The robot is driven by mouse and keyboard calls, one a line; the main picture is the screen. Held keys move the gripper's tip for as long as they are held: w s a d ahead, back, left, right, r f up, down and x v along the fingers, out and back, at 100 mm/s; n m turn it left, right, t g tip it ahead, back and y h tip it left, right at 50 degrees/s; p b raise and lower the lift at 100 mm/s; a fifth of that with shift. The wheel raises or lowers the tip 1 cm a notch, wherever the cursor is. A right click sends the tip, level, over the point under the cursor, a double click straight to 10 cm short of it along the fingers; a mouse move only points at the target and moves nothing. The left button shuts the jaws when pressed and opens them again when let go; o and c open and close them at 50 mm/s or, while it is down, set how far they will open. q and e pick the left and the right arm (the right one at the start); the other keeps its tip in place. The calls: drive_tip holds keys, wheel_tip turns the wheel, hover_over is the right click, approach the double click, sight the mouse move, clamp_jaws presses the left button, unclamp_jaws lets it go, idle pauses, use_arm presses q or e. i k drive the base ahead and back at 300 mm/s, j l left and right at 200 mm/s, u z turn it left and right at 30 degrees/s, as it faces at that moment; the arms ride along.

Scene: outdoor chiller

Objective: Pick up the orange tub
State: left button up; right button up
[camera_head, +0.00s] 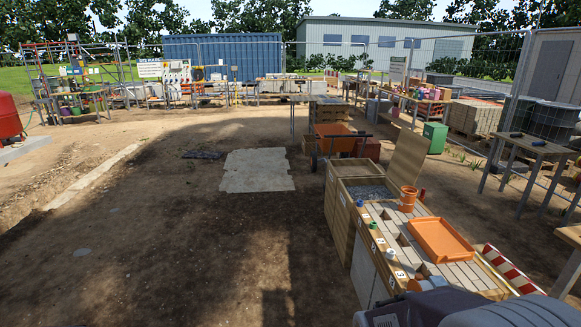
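A small upright orange tub (408,198) stands on the slatted wooden top of the bench at right, near its far end. A shallow rectangular orange tray (440,238) lies on the same slatted top, nearer to me and to the right of the tub. The two are apart. Another orange item, partly hidden, shows at the near end of the bench. Neither of my grippers is in view. A grey and purple shape covers part of the near end of the bench; I cannot tell for sure what it is.
The wooden bench (345,222) has an open, grey-filled compartment with its lid (407,158) raised behind the tub. Small blue and green items and numbered tags line its left edge. A red-white barrier (513,270) stands at right. The dirt ground (180,250) to the left is clear.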

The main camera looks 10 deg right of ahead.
sight(409, 194)
drive_tip(key=i+j, duration=0.1)
drive_tip(key=i, duration=0.7)
drive_tip(key=i+j, duration=0.1)
drive_tip(key=i, duration=0.75)
drive_tip(key=i+z, duration=0.3)
drive_tip(key=z, duration=0.15)
drive_tip(key=i+j+z, duration=0.1)
drive_tip(key=i+z, duration=0.2)
drive_tip(key=z, duration=0.2)
drive_tip(key=i+j+z, duration=0.2)
drive_tip(key=z, duration=0.25)
drive_tip(key=i+j+z, duration=0.3)
drive_tip(key=z, duration=0.2)
drive_tip(key=i+j+z, duration=0.15)
drive_tip(key=j+z, duration=0.3)
drive_tip(key=i+j+z, duration=0.2)
drive_tip(key=j+z, duration=0.25)
drive_tip(key=i+j+z, duration=0.2)
drive_tip(key=j+z, duration=0.25)
drive_tip(key=i+j+z, duration=0.1)
drive_tip(key=j+z, duration=0.8)
